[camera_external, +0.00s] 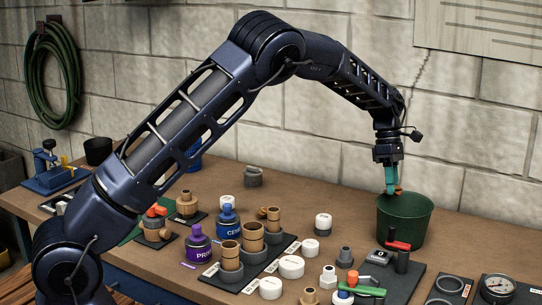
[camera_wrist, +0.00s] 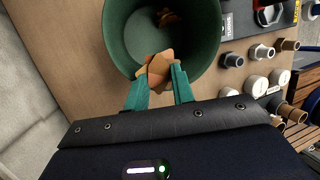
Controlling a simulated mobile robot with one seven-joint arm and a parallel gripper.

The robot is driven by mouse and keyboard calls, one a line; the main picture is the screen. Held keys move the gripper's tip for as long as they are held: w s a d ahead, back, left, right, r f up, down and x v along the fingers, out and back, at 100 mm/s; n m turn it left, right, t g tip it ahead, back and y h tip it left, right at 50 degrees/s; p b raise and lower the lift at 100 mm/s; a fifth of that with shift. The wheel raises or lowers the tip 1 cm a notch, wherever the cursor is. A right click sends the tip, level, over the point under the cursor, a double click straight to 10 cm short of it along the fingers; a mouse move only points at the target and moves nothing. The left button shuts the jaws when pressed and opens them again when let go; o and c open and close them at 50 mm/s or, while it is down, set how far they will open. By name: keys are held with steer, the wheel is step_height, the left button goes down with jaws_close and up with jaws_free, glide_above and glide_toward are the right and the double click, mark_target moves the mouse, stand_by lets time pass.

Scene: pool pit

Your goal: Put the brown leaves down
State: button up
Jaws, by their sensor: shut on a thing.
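My gripper (camera_external: 391,190) is above the near-left rim of a dark green bucket (camera_external: 405,222) that stands on the workbench by the wall. In the wrist view its teal fingers (camera_wrist: 160,86) are shut on brown leaves (camera_wrist: 158,68), a small orange-brown clump. The held leaves overlap the edge of the bucket (camera_wrist: 117,38) in that view, and a little orange-brown shows at the fingertips in the external view. More brown leaves (camera_wrist: 167,17) lie inside the bucket. The far part of the bucket is cut off in the wrist view.
The brown workbench (camera_external: 205,270) carries several pipe fittings and caps (camera_external: 291,267), a blue can (camera_external: 229,220) and a purple can (camera_external: 198,245). A red-handled valve (camera_external: 399,252) on a dark mat stands just in front of the bucket.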

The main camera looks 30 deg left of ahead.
steer(key=shift+f, duration=0.6)
steer(key=o, duration=0.7)
steer(key=shift+c, duration=0.2)
steer(key=v, duration=1.3)
steer(key=s+a+r+m+t, duration=0.2)
steer(key=s+a+r+m, duration=0.2)
steer(key=s+a+r, duration=0.6)
steer(key=s+a+r+m+t, duration=0.1)
steer(key=s+a+r+m, duration=0.2)
steer(key=s+a+r, duration=0.8)
steer(key=s+a+f+m+t, duration=0.1)
steer(key=s+a+m, duration=0.2)
steer(key=s+a, duration=0.35)
steer(key=s+a+f+m+t, duration=0.2)
steer(key=s+a+m, duration=0.1)
steer(key=s, duration=0.7)
steer(key=s+a+f+m+t+y, duration=0.1)
steer(key=s+a+f+m, duration=0.1)
steer(key=s, duration=0.5)
steer(key=s+a+f+m+y, duration=0.2)
steer(key=s+f, duration=0.3)
steer(key=s, duration=0.3)
steer(key=shift+s+m+t, duration=0.25)
steer(key=shift+m+t, duration=0.15)
steer(key=shift+m, duration=0.3)
